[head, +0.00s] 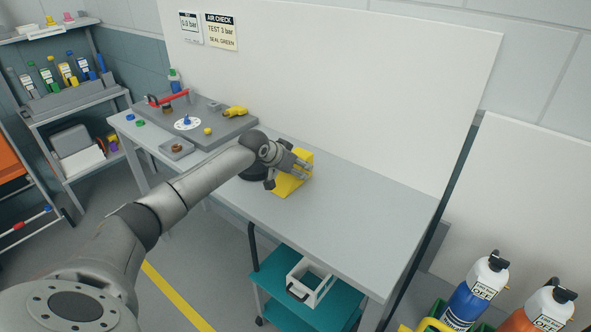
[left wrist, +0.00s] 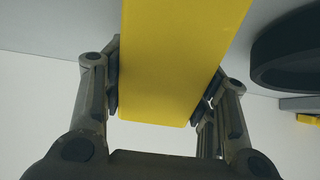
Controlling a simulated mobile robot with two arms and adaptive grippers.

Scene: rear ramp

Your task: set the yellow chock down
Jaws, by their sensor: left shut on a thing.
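The yellow chock (head: 289,184) is at my left gripper (head: 287,171), over the middle of the grey bench (head: 350,216) in the head view. In the left wrist view the chock (left wrist: 180,60) fills the space between the two fingers of my left gripper (left wrist: 163,95), which are shut on its sides. I cannot tell whether the chock's underside touches the bench top. The gripper and wrist hide part of the chock in the head view. My right gripper is not in view.
A dark round object (left wrist: 290,50) lies close beside the chock. A grey board (head: 232,130) with a yellow tool (head: 236,111) is at the bench's left end. The bench's right side is clear.

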